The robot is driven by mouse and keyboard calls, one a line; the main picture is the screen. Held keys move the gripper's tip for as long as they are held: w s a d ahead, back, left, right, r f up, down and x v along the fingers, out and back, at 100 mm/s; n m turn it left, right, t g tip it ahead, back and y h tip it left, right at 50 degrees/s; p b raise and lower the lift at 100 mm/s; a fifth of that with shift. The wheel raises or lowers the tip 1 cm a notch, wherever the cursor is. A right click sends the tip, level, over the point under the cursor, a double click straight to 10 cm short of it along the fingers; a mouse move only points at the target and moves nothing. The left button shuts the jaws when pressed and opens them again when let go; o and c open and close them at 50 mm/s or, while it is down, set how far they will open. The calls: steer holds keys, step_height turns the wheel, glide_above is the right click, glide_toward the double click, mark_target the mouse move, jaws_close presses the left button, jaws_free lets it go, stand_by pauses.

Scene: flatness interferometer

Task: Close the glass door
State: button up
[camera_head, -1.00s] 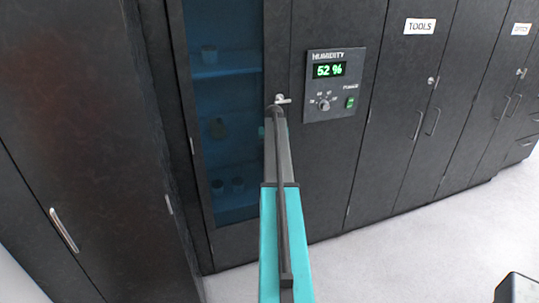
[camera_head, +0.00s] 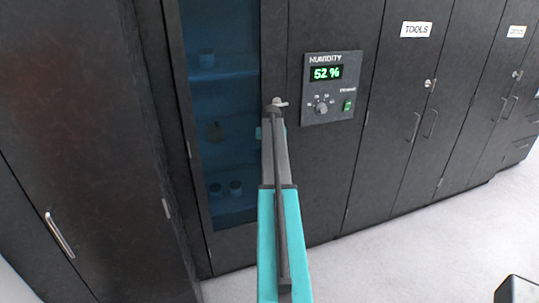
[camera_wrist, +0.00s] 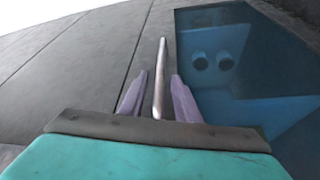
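The glass door (camera_head: 222,120), a tall dark-framed door with blue-tinted glass, is in the middle left of the head view. It looks nearly flush with the cabinet front; I cannot tell if a small gap is left. In the wrist view the glass (camera_wrist: 275,60) is at right. A slim metal bar handle (camera_wrist: 160,55) stands between the two purple fingers of my gripper (camera_wrist: 160,75). The fingers are apart, with gaps on both sides of the bar. In the head view my arm hides most of the gripper and handle; a small silver end piece (camera_head: 280,102) shows above it.
A humidity panel (camera_head: 332,87) reading 52 % is right of the door. Small jars (camera_head: 235,188) stand on shelves behind the glass. Dark cabinets with closed doors, one labelled TOOLS (camera_head: 416,30), line the right.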

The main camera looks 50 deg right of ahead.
steer(key=b+v, duration=0.3)
steer(key=v, duration=0.9)
steer(key=shift+r, duration=0.2)
steer(key=shift+f, duration=0.1)
steer(key=w+a+f+n+y, duration=0.2)
steer(key=w+a+f, duration=0.2)
steer(key=a+f, duration=0.75)
steer(key=s+a+f+n+g+y+p, duration=0.1)
steer(key=s+a+f+n+y, duration=0.1)
steer(key=a+f, duration=1.2)
steer(key=s+a+f+n+g+y, duration=0.1)
steer(key=s+a+f+n+g, duration=0.1)
steer(key=a+f, duration=1.2)
steer(key=s+a+f+n+g, duration=0.1)
steer(key=s+a+f, duration=0.5)
steer(key=a, duration=0.3)
steer(key=s+a+f+n+g, duration=0.1)
steer(key=s+a+f, duration=0.5)
steer(key=a, duration=0.3)
steer(key=s+a+f+n+g, duration=0.1)
steer(key=s+a+f, duration=0.1)
steer(key=s+a, duration=0.4)
steer(key=s+a+f+n+g+h, duration=0.1)
steer(key=s+a, duration=0.5)
steer(key=s, duration=0.8)
steer(key=shift+f+g+b, duration=0.45)
steer(key=shift+f+g, duration=0.2)
steer(key=shift+g, duration=0.15)
steer(key=shift+a, duration=0.1)
